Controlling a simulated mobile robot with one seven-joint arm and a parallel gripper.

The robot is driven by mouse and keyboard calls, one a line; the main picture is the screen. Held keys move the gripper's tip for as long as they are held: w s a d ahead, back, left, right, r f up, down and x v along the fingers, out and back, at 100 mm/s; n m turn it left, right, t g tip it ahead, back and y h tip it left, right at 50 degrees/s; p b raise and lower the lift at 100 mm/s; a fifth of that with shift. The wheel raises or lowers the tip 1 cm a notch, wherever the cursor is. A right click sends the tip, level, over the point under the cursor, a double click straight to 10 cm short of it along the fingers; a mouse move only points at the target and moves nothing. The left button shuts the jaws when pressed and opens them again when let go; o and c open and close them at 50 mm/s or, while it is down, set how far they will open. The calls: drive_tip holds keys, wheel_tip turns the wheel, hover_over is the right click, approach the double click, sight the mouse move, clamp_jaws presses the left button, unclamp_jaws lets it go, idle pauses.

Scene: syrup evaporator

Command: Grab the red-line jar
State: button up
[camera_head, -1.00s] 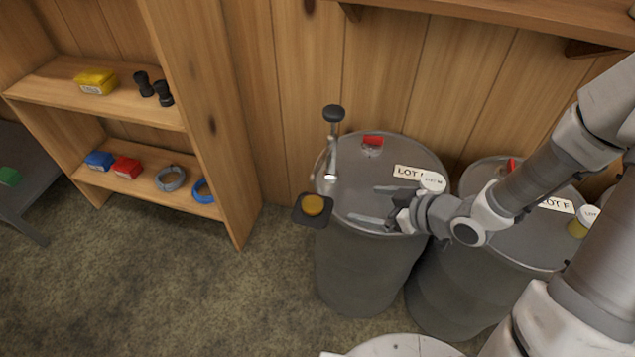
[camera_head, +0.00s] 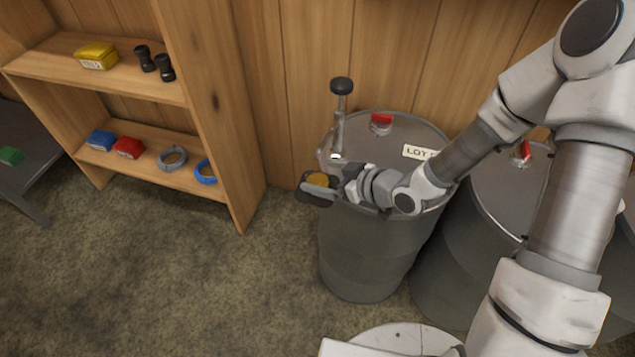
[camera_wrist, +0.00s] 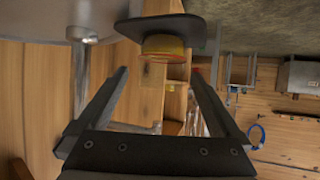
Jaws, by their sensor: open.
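A small amber jar (camera_head: 319,180) sits on a dark square plate (camera_head: 313,197) at the near left rim of the left drum. In the wrist view the amber jar (camera_wrist: 163,46) shows a red line around it, against the dark plate (camera_wrist: 160,24), which appears above it. My gripper (camera_head: 328,182) is at the jar in the head view, partly covering it. In the wrist view my gripper (camera_wrist: 160,74) is open, with the jar just past and between the fingertips. I cannot tell whether a finger touches it.
The grey drum (camera_head: 365,255) has a metal post with a black knob (camera_head: 341,86) close behind my gripper and a red-capped fitting (camera_head: 381,122). Another drum (camera_head: 505,195) stands right. A wooden shelf (camera_head: 195,95) stands left. Floor in front is clear.

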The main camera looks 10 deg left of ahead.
sight(309, 172)
drive_tip(key=b+x, duration=0.1)
drive_tip(key=x, duration=0.4)
drive_tip(key=shift+a+b, duration=0.1)
drive_tip(key=shift+b, duration=0.3)
drive_tip(key=shift+c, duration=0.2)
clamp_jaws()
drive_tip(key=shift+r, duration=0.2)
